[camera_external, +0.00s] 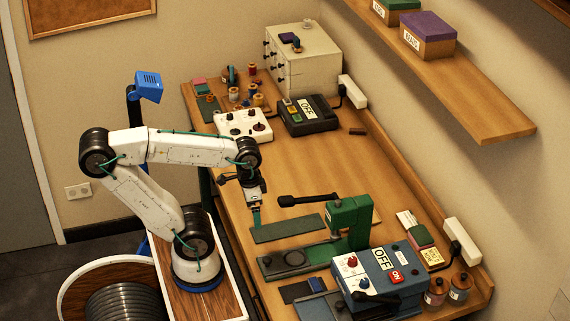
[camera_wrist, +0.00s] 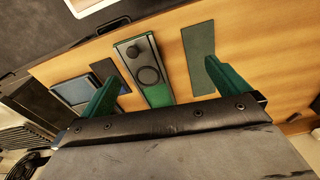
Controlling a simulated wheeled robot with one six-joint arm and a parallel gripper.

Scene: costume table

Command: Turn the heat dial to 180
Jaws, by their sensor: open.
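A blue control box (camera_external: 381,283) stands at the front right of the table. I cannot read dial numbers or tell which dial is for heat. A white box (camera_external: 243,125) with several knobs stands farther back. My gripper (camera_external: 257,219) is open and empty above the table's left side, apart from both boxes. Its green fingers show spread apart in the wrist view (camera_wrist: 161,74), where no dial is visible.
A green press (camera_external: 349,222) stands beside the blue box; its base shows in the wrist view (camera_wrist: 157,94). A dark green mat (camera_external: 288,229) and a black-handled tool (camera_external: 308,200) lie near my gripper. A black OFF box (camera_external: 307,120) is behind.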

